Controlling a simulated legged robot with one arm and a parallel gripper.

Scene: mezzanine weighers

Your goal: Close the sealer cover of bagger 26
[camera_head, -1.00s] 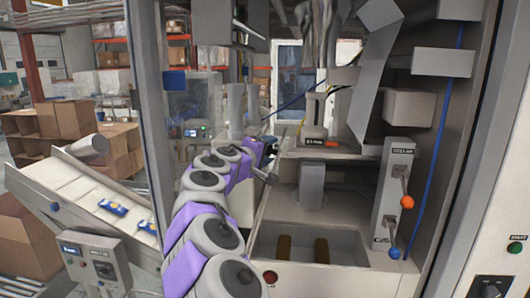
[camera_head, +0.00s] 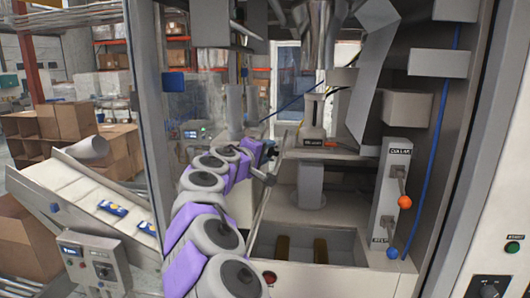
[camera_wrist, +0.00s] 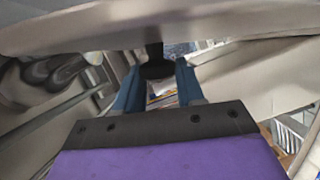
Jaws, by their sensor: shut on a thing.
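In the wrist view, my gripper (camera_wrist: 158,82) has its two blue fingers closed around a dark knob or handle (camera_wrist: 155,66). The handle meets a broad pale beige panel (camera_wrist: 210,22) that spans the top of that view; it appears to be the sealer cover. In the head view, my gripper (camera_head: 268,177) is inside the bagger's frame, left of the grey post (camera_head: 310,185) and above the open bin. The cover's edges and angle are hard to tell there, as my arm hides part of that area.
An orange-knobbed lever (camera_head: 404,202) and a blue-knobbed one (camera_head: 392,252) sit on the panel at right. An open bin (camera_head: 262,240) lies below. A clear guard (camera_head: 195,110) and a conveyor (camera_head: 85,190) with packets stand left. A metal chute (camera_head: 372,75) hangs above.

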